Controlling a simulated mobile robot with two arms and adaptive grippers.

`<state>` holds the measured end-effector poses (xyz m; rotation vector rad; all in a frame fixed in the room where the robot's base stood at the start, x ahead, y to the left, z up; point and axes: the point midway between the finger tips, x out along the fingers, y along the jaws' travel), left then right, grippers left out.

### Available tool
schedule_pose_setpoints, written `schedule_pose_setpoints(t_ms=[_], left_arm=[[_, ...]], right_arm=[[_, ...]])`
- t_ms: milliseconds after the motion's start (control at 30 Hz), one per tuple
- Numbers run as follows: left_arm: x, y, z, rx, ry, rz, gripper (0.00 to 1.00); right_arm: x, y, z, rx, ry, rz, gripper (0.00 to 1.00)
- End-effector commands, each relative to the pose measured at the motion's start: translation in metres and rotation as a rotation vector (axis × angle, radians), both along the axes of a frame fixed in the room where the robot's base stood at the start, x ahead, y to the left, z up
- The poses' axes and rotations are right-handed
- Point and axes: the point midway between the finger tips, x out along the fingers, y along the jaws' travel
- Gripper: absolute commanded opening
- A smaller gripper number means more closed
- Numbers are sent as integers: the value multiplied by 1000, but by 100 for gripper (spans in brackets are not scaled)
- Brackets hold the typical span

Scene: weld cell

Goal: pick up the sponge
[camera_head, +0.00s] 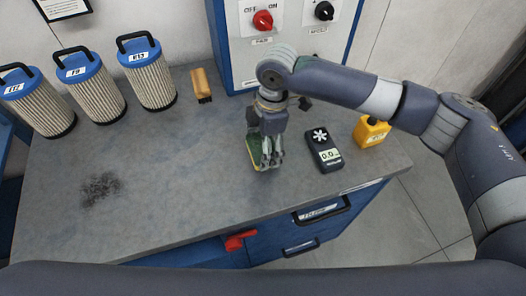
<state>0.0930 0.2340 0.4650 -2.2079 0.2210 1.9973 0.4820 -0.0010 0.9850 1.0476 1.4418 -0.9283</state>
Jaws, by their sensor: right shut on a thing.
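The sponge (253,148) has a green top and a thin yellow edge. It is at the middle right of the grey worktop, partly hidden by my right gripper. My right gripper (267,163) comes down from above and is shut on the sponge. I cannot tell whether the sponge touches the worktop or is slightly above it. My left gripper is not in view.
A wooden brush (201,85) and several filter cartridges (150,75) stand at the back. A dark smudge (101,188) marks the clear left worktop (170,190).

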Motion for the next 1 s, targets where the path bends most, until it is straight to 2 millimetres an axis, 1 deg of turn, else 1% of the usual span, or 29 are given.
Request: schedule_pose_setpoints(t_ms=[33, 167, 400, 600, 700, 800, 1000], left_arm=[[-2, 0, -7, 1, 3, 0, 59], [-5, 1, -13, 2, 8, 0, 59], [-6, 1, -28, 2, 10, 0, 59], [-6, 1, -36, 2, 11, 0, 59], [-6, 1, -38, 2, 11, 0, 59], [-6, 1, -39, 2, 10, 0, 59], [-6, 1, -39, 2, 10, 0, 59]], right_arm=[[-2, 0, 4, 2, -2, 2, 70], [-30, -1, 4, 1, 1, 6, 70], [-92, -2, 10, 2, 0, 7, 70], [-133, -3, 15, 1, -1, 6, 70], [-147, -3, 17, 0, -1, 4, 70], [-155, -3, 18, 1, -1, 2, 70], [-160, -3, 20, 0, 0, -1, 70]])
